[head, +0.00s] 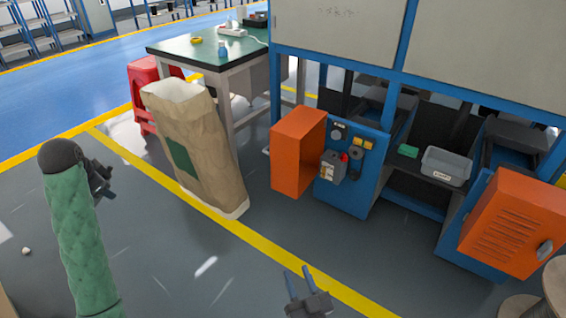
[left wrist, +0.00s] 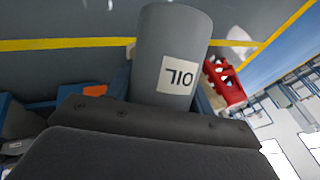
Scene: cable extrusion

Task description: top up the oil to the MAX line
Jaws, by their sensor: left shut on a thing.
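My left gripper (head: 106,183) is at the left in the head view, far from the machine; I cannot make out the container there. A small grey box with a white label (head: 330,170) and a red part on top is mounted on the front of the blue machine, beside the open orange door. Any MAX line is too small to read. My right gripper (head: 299,283) is open and empty at the bottom centre, in front of the machine.
The orange door (head: 298,150) stands open left of the grey box. A tall paper sack (head: 205,150) and a red stool (head: 142,95) stand left, by a green-topped table (head: 205,48). A grey bin (head: 445,167) sits at right. Floor before the machine is clear.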

